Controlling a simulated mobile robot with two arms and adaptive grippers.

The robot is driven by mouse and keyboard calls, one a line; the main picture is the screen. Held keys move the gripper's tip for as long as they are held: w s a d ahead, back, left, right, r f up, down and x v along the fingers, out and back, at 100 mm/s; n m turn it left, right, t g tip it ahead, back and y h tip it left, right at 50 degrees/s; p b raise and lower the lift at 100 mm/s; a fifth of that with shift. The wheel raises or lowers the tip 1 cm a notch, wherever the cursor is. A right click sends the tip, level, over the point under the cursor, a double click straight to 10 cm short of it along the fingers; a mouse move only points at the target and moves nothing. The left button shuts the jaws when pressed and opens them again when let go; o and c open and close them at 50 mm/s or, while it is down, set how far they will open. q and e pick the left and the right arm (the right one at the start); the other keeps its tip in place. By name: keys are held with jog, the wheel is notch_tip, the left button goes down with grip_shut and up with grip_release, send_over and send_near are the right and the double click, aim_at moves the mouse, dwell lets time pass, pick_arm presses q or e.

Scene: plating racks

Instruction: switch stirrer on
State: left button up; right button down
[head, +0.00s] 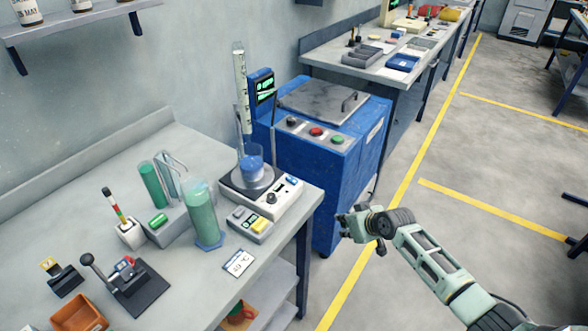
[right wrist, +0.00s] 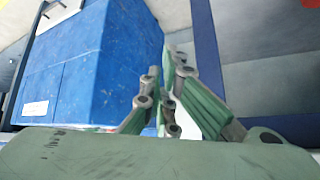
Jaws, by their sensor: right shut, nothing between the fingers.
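The stirrer (head: 262,205) stands at the right end of the grey bench in the head view. It is a light box with a dark round plate, a black knob and a small blue part on its front. A beaker of blue liquid (head: 252,168) is on the plate, with a tall clear graduated tube above it. My right gripper (head: 347,224) is shut and empty. It hangs to the right of the bench, apart from the stirrer, in front of the blue machine. In the right wrist view the gripper fingers (right wrist: 167,95) show against a blue surface. My left gripper is out of view.
A small box with yellow and green parts (head: 250,224) lies in front of the stirrer. A green cylinder (head: 203,215) stands left of it. The blue machine (head: 318,165) with red and green buttons stands behind the gripper. Open floor lies to the right.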

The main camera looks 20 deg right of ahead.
jog(key=w+a+r+n+t+y+b, duration=0.1)
jog(key=w+a+r, duration=0.1)
jog(key=r, duration=0.7)
jog(key=w+a+r+n+y, duration=0.1)
jog(key=w+r, duration=0.2)
jog(key=r, duration=0.6)
jog(key=s+a+r+n+y, duration=0.1)
jog(key=s+a+r+n, duration=0.15)
jog(key=r, duration=0.45)
jog(key=s+a+r+n+y, duration=0.2)
jog(key=a+r, duration=0.2)
jog(key=r, duration=0.3)
jog(key=p, duration=0.2)
send_over(293, 178)
jog(key=shift+m, duration=0.25)
notch_tip(293, 178, down, 6)
jog(key=shift+s+r, duration=0.1)
jog(key=shift+s, duration=0.05)
notch_tip(293, 178, down, 3)
jog(key=shift+r, duration=0.1)
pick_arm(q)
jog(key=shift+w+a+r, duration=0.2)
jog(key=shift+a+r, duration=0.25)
pick_arm(e)
jog(key=shift+f, duration=0.7)
